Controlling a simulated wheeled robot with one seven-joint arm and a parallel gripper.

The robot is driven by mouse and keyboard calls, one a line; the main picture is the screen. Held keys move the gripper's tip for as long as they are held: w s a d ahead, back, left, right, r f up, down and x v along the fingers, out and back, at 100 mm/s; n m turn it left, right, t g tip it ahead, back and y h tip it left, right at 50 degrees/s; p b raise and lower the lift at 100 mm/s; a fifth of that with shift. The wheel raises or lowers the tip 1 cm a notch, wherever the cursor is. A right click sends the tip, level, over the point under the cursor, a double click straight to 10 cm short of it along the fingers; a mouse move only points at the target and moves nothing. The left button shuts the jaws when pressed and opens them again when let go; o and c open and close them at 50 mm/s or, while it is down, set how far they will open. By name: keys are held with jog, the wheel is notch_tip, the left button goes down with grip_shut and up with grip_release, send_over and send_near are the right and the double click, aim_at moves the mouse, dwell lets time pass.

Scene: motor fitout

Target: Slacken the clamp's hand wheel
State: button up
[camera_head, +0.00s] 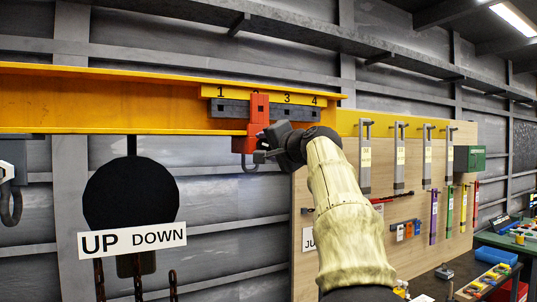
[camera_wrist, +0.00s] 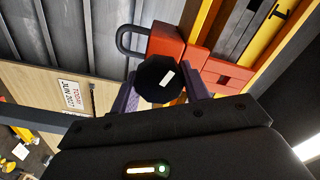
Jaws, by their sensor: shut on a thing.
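The red clamp (camera_head: 258,114) sits on the yellow beam (camera_head: 80,92), over the grey strip between the marks 1 and 3, with a grey hook below it. In the wrist view the clamp (camera_wrist: 168,42) shows behind its hand wheel (camera_wrist: 154,82), a black many-sided knob with a small white mark. My gripper (camera_head: 268,146) reaches the clamp's right side. In the wrist view my gripper (camera_wrist: 160,88) has one finger on each side of the hand wheel and is shut on it. The wheel's shaft is hidden behind the wheel.
A round black body with an UP DOWN sign (camera_head: 132,240) and chains hangs at the left. A wooden tool board (camera_head: 310,190) with hanging tools stands behind my arm. A green table (camera_head: 505,240) with trays is at the far right.

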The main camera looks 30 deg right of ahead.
jog(key=n, duration=0.2)
jog(key=n+b, duration=0.1)
jog(key=shift+f+n, duration=0.2)
jog(key=shift+n, duration=0.2)
jog(key=n+b, duration=0.1)
jog(key=n, duration=0.2)
jog(key=shift+n, duration=0.3)
jog(key=n, duration=0.3)
jog(key=shift+n+b, duration=0.4)
jog(key=shift+n, duration=2.2)
jog(key=o, duration=1)
jog(key=shift+a+r, duration=0.1)
